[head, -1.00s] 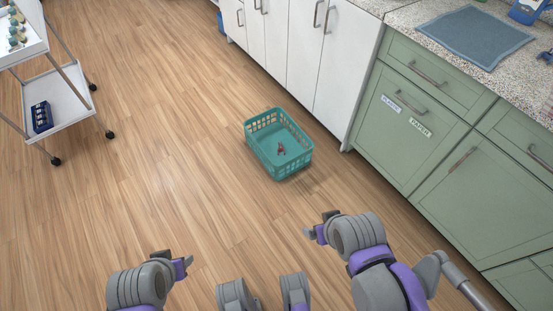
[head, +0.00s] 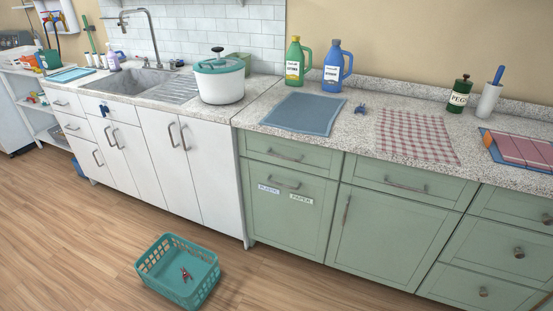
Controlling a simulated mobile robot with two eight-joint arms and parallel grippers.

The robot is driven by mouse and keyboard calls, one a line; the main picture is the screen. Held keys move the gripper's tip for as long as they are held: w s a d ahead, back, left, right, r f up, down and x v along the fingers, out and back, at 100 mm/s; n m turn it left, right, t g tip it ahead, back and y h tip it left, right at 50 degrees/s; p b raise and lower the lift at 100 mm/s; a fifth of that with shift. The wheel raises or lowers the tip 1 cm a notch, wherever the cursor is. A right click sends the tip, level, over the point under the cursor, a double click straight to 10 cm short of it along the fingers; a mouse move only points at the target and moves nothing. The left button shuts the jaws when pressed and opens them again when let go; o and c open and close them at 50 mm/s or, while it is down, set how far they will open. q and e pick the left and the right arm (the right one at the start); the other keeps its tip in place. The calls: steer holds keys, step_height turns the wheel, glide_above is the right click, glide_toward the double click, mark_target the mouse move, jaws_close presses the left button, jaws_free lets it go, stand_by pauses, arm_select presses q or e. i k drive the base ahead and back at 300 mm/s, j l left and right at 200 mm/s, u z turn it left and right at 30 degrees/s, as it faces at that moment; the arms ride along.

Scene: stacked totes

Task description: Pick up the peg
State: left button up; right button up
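A small reddish, peg-like thing (head: 186,273) lies in the teal basket (head: 147,277) on the floor. A small blue thing (head: 361,109), possibly a peg, lies on the counter between a blue mat and a checked cloth. Another small blue thing (head: 104,109) shows at the drawer front below the sink. A dark green container labelled PEG (head: 459,97) stands at the back of the counter on the right. Neither of my grippers shows in the head view.
The speckled counter holds the blue mat (head: 304,114), checked cloth (head: 416,136), green jug (head: 294,67), blue jug (head: 334,70), white pot (head: 219,88) and white holder (head: 488,98). Green cabinets (head: 390,218) are closed. Open wooden floor (head: 60,250) lies left of the basket.

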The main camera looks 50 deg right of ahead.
mark_target(361, 108)
steer(key=z, duration=2.15)
steer(key=i+u, duration=0.15)
steer(key=i+j, duration=0.05)
